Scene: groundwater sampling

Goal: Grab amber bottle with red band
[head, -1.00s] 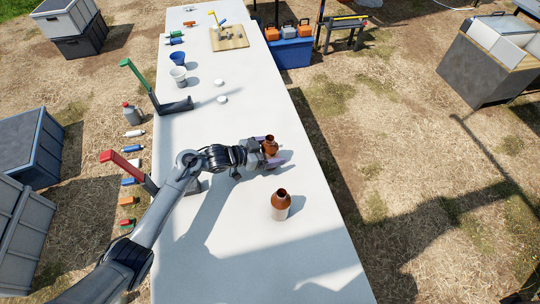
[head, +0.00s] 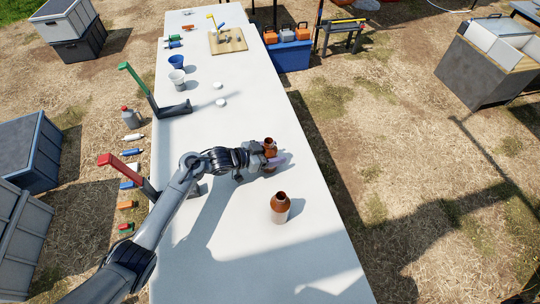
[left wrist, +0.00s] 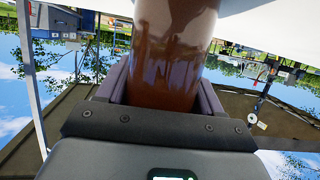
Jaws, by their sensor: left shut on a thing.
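My left gripper (head: 272,157) is shut on an amber bottle (head: 270,144) that stands upright toward the right edge of the white table (head: 235,265). In the left wrist view the brown bottle (left wrist: 168,60) sits between the two fingers (left wrist: 160,85), with a pale part above. I cannot make out a red band on it; the gripper hides part of its body. A second amber bottle (head: 280,207) with a pale lower part stands nearer on the table, apart from the gripper. My right gripper is not in view.
A red-topped stand (head: 122,166) and a green-topped stand (head: 150,90) are at the table's left edge. Two white caps (head: 220,101), a white cup (head: 177,78), a blue cup (head: 176,62) and a wooden board (head: 228,41) lie farther back. The near table is clear.

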